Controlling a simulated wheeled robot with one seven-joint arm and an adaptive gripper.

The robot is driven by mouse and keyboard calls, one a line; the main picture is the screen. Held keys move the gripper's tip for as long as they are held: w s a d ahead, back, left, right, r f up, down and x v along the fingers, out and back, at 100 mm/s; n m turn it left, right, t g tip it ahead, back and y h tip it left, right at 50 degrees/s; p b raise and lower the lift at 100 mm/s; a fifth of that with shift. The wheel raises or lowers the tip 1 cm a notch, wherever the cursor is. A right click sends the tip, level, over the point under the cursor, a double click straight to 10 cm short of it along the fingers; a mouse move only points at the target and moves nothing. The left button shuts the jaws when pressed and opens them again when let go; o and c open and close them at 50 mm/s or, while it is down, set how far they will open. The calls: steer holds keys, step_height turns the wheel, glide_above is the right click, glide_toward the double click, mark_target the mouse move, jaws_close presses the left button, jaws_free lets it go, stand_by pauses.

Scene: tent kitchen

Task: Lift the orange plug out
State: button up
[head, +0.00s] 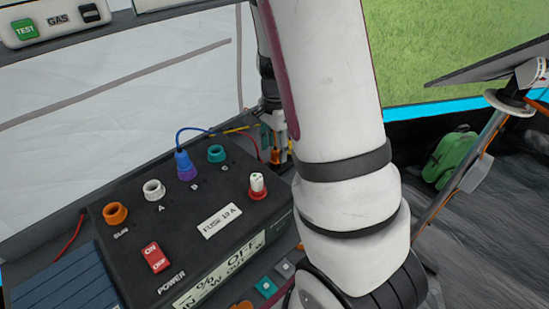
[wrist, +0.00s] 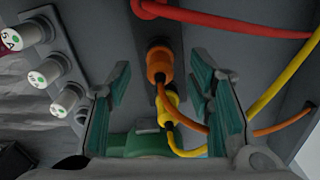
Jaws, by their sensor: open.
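The orange plug (wrist: 158,66) sits in a dark socket strip in the wrist view, with an orange cable running from it down to the right. My gripper (wrist: 161,80) is open, with one teal-padded finger on each side of the plug. Gaps show between the plug and both fingers. A yellow plug (wrist: 168,108) is just below it, also between the fingers. In the head view my gripper (head: 273,135) is behind the black power box, partly hidden by my arm. A small orange piece (head: 276,156) shows beside it there.
A red cable (wrist: 240,22) crosses above the plug, and a yellow cable (wrist: 285,80) runs at the right. White knobs (wrist: 42,75) stand at the left. The power box (head: 150,245) carries coloured sockets and a blue plug (head: 185,165) with a cable.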

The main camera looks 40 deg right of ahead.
step_height(320, 180, down, 2)
steer(key=shift+f, duration=0.25)
jaws_close()
steer(key=shift+r, duration=0.1)
